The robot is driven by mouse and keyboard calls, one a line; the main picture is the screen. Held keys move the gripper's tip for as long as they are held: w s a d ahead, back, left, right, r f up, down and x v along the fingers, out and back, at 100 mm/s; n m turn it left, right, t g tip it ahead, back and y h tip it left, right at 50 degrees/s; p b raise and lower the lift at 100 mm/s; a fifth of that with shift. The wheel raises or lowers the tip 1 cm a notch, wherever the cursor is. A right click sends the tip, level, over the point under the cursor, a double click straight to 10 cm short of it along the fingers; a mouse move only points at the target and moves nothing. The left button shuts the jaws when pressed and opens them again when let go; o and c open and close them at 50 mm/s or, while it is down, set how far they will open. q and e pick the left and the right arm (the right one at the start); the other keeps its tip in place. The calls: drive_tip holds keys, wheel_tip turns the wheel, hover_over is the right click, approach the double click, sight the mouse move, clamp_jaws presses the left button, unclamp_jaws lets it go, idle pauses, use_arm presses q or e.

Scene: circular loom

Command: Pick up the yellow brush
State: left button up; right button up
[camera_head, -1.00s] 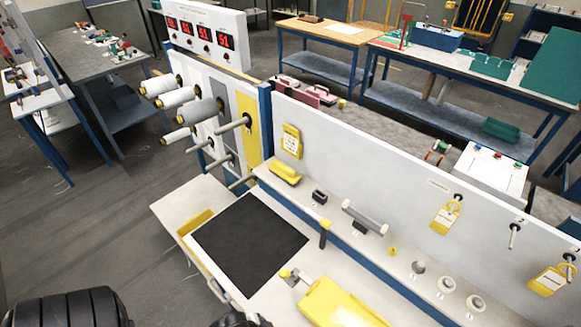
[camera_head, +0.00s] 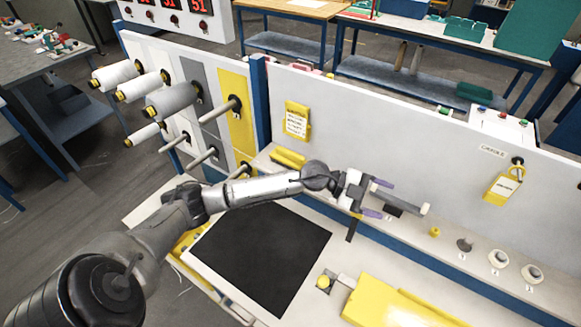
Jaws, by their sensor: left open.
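A yellow block-shaped item that looks like the yellow brush (camera_head: 288,157) lies on the narrow shelf at the foot of the white panel, below a yellow tag. My left forearm passes just in front of it and hides part of its lower side. My left gripper (camera_head: 377,199), with purple fingertips, is open. It is to the right of the brush and apart from it, over or near a grey bar with pale ends (camera_head: 402,197). I cannot tell whether the fingers touch the bar. My right gripper is not in view.
A black mat (camera_head: 262,258) covers the worktop below my arm. A large yellow case (camera_head: 400,305) lies at the front. Spools on rods (camera_head: 172,100) stick out at left; the white panel (camera_head: 400,135) rises behind.

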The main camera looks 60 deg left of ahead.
use_arm(q)
drive_tip(key=w+a+f+g+y+b, duration=0.1)
drive_tip(key=a+f+g+y+b, duration=0.2)
drive_tip(key=a, duration=0.6)
drive_tip(key=n+g+y+b, duration=0.2)
drive_tip(key=n+g+y, duration=0.4)
drive_tip(key=y, duration=0.4)
approach(289, 152)
drive_tip(key=shift+n+t, duration=0.4)
drive_tip(key=shift+n, duration=0.2)
drive_tip(key=f, duration=0.2)
drive_tip(key=f+b, duration=0.1)
drive_tip(key=f, duration=0.3)
drive_tip(key=shift+w+a+f, duration=0.15)
drive_tip(key=shift+w+f, duration=0.1)
drive_tip(key=shift+f, duration=0.05)
drive_tip(key=shift+w+d+f+b, duration=0.1)
drive_tip(key=shift+w+f+b, duration=0.1)
drive_tip(key=shift+f, duration=0.8)
drive_tip(key=shift+w+d+f+b, duration=0.1)
drive_tip(key=shift+f+b, duration=0.15)
drive_tip(key=shift+f, duration=0.75)
drive_tip(key=shift+w+d+f+b, duration=0.1)
drive_tip(key=shift+f+b, duration=0.1)
drive_tip(key=shift+f, duration=0.8)
drive_tip(key=shift+a, duration=0.1)
drive_tip(key=shift+c, duration=0.2)
drive_tip(key=c, duration=0.8)
drive_tip(key=shift+r, duration=0.1)
